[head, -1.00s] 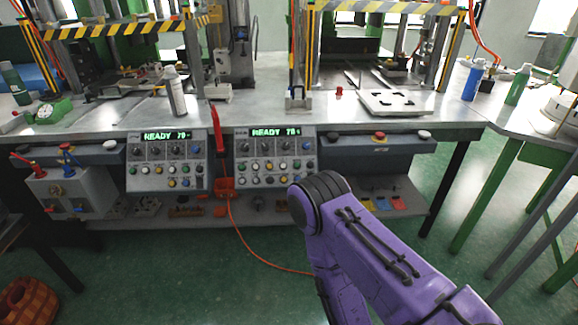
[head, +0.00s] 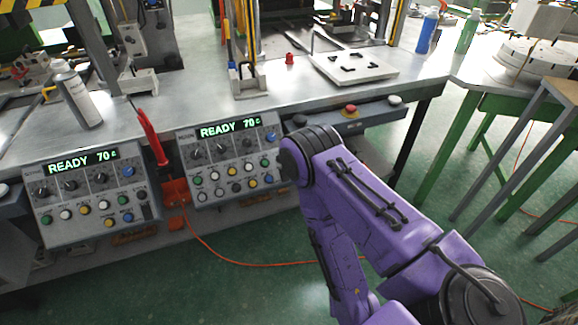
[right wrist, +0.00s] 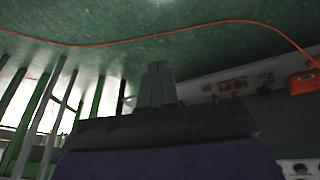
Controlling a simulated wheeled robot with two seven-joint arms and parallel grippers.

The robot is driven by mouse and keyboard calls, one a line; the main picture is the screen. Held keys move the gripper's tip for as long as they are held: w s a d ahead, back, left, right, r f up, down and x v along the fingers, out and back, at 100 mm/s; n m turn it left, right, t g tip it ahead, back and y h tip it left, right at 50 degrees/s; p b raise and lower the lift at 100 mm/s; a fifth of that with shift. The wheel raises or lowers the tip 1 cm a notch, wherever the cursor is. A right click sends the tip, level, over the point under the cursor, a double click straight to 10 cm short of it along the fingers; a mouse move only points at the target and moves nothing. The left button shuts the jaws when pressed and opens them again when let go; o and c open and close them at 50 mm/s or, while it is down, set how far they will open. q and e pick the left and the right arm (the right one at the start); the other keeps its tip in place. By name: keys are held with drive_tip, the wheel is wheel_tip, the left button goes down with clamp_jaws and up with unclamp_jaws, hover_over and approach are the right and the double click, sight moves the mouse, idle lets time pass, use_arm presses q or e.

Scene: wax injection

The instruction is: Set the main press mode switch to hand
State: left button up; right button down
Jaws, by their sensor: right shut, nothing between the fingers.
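Two grey control panels stand under the bench edge in the head view, a left panel (head: 88,190) and a right panel (head: 230,155). Both displays read READY 70. Each has a row of dark knobs plus a blue one above coloured buttons. The labels are too small to read, so I cannot tell which knob is the mode switch or how it is set. My purple right arm overlaps the right panel's right edge; its gripper is hidden in the head view. In the right wrist view my right gripper (right wrist: 157,85) is shut and empty, apart from the panels. My left gripper is out of view.
A red emergency button (head: 349,109) sits on the bench front. A red tool (head: 150,135) hangs between the panels, with an orange cable (head: 230,262) along the floor. Green-legged tables (head: 450,150) stand at right.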

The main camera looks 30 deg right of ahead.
drive_tip(key=shift+s, duration=0.2)
drive_tip(key=w+d+r+n+t, duration=0.1)
drive_tip(key=w+r+n+t, duration=0.1)
drive_tip(key=w+r+t, duration=0.3)
drive_tip(key=w+d+r+n+t+b, duration=0.1)
drive_tip(key=w+r+t, duration=0.4)
drive_tip(key=w+r, duration=0.9)
drive_tip(key=w+n, duration=0.1)
drive_tip(key=w, duration=0.6)
drive_tip(key=shift+d, duration=0.35)
drive_tip(key=x, duration=1.3)
drive_tip(key=shift+w, duration=0.45)
